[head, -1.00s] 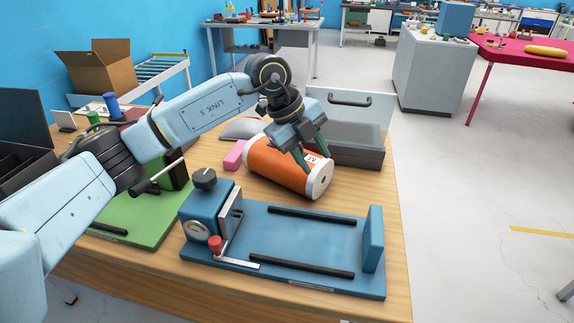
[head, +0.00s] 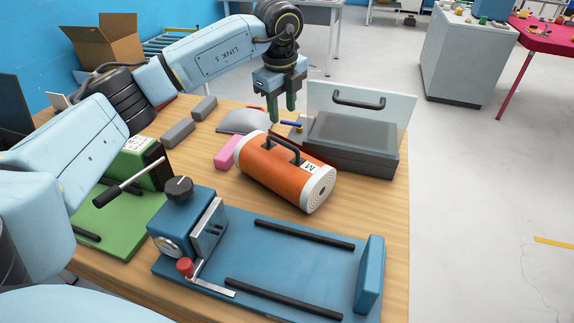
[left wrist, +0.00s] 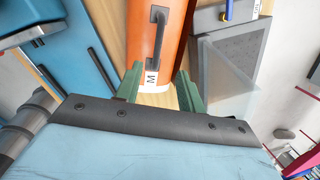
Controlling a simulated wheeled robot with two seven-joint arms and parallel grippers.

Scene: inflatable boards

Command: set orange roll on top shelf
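The orange roll (head: 275,174) lies on its side on the wooden table, with a dark handle on top, a white end and a label marked M. In the left wrist view the orange roll (left wrist: 172,42) lies beyond the fingers, with its handle facing the camera. My left gripper (head: 282,108) is above and behind the roll in the head view, apart from it. Its green fingers (left wrist: 160,88) are spread, with nothing held between them. My right gripper is not in view. I cannot make out a top shelf in these frames.
A blue fixture (head: 300,262) with black rails stands in front of the roll. A grey case (head: 350,145) with a clear raised lid is behind it. A pink block (head: 228,152) is close to its left end. A green fixture (head: 115,215) is at the left.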

